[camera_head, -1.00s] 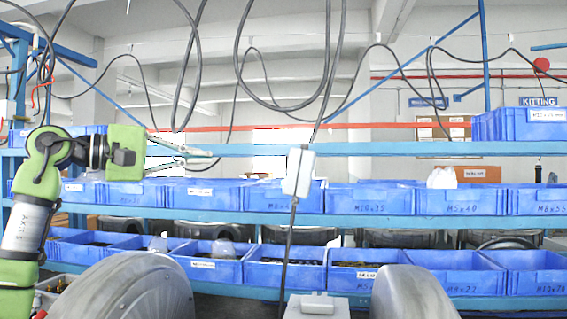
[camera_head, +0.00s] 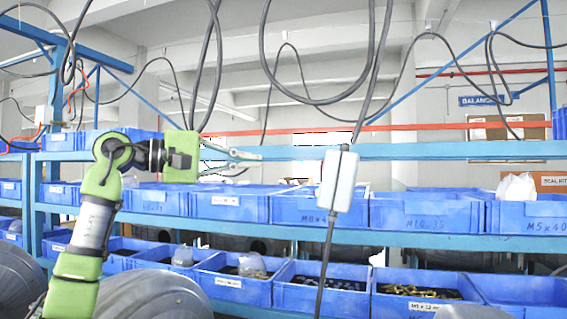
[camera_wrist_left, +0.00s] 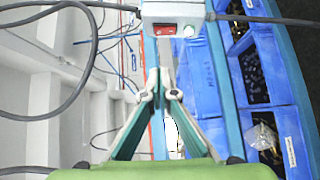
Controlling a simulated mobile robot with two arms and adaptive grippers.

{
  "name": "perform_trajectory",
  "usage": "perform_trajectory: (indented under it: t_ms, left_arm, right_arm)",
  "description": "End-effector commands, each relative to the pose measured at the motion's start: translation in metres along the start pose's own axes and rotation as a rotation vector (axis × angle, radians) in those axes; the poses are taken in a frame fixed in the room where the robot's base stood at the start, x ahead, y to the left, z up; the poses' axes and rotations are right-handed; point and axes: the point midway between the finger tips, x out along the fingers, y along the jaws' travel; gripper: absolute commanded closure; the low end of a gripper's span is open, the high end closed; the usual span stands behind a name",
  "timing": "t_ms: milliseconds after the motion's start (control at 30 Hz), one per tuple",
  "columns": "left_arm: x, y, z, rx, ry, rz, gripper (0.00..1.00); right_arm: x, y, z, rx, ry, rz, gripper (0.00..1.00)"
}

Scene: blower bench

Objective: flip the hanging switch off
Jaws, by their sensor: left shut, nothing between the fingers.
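The hanging switch (camera_head: 338,180) is a small pale box on a black cable, hanging slightly tilted in front of the blue shelf bins. In the left wrist view the switch box (camera_wrist_left: 172,12) is at the top edge, partly cut off, with a red rocker (camera_wrist_left: 163,30) and a round white part beside it. My left gripper (camera_head: 258,158) is left of the switch in the head view, pointing right, with a gap between. In the left wrist view its fingertips (camera_wrist_left: 163,86) are together and empty, below the rocker. Which way the rocker is set cannot be told.
Blue bins (camera_head: 410,212) line the shelf rack (camera_head: 440,240) behind the switch. Black cables (camera_head: 265,60) loop overhead. Rounded grey metal housings (camera_head: 150,298) stand low in front. The space between gripper and switch looks clear.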

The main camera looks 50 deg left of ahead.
Motion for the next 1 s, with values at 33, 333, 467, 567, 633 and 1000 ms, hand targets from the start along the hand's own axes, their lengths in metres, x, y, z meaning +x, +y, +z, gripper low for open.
perform_trajectory:
  t_ms: [33,333,467,567,633,1000]
  left_arm:
    - [0.007,0.0,0.001,0.0,-0.003,-0.001,1.0]
    - [0.067,0.001,0.002,-0.001,-0.006,-0.001,1.0]
    - [0.093,0.0,0.002,0.0,-0.005,-0.001,1.0]
    - [0.105,-0.002,0.012,0.004,-0.004,0.002,1.0]
    - [0.112,-0.002,0.018,0.002,-0.003,0.001,1.0]
    - [0.123,0.0,0.029,0.001,0.0,0.0,1.0]
  right_arm:
    - [0.0,0.001,-0.001,0.0,0.002,0.001,0.6]
    - [-0.002,0.001,-0.009,0.001,0.014,0.002,0.6]
    - [-0.003,0.001,-0.01,0.001,0.015,0.001,0.6]
    - [0.006,0.0,-0.009,0.001,0.015,0.0,0.6]
    - [0.009,-0.002,-0.009,0.002,0.015,-0.002,0.6]
    - [0.012,-0.007,-0.009,0.004,0.015,-0.007,0.6]
